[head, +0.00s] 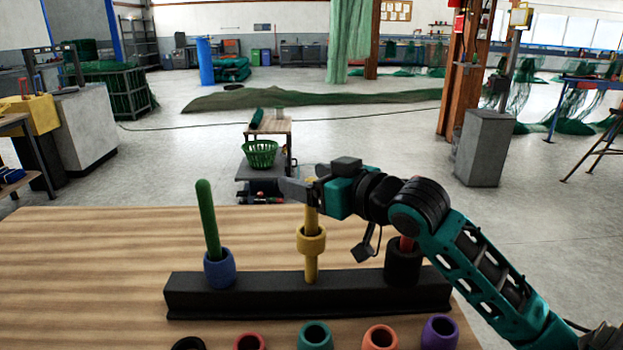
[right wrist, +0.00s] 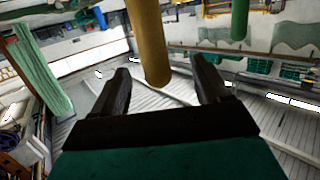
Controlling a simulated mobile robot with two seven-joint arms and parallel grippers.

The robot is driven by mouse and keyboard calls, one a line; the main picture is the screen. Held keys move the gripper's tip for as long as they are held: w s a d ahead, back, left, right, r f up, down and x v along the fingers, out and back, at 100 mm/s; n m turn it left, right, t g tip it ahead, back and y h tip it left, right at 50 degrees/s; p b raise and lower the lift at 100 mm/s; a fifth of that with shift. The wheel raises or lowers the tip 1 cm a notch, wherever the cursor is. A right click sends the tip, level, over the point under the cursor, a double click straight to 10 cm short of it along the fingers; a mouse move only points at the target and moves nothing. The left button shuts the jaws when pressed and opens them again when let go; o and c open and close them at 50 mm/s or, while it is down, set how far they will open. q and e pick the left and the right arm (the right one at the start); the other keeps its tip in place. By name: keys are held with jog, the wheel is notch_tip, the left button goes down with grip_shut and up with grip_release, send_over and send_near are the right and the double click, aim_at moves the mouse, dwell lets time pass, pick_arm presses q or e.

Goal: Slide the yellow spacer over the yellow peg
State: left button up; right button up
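The yellow spacer (head: 311,240) is a thick ring around the yellow peg (head: 311,269), about halfway up. Peg shows above and below it, so it is clear of the black base (head: 265,294). My right gripper (head: 297,190) is at the top of the peg, above the spacer and apart from it. In the right wrist view the fingers (right wrist: 163,88) are spread wide, with the yellow peg (right wrist: 149,40) showing between them. The spacer does not show in that view. My left gripper is not in view.
A green peg (head: 208,215) with a blue spacer (head: 219,269) stands at left on the base. A red peg (head: 406,243) with a black spacer (head: 403,265) stands at right, below my right arm. Several loose spacers line the table's (head: 90,262) front edge. The table's left side is clear.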

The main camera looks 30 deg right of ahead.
jog(key=shift+o, duration=1.2)
jog(key=p+v, duration=0.8)
jog(key=v, duration=0.5)
jog(key=shift+p, duration=0.3)
jog(key=shift+w, duration=0.1)
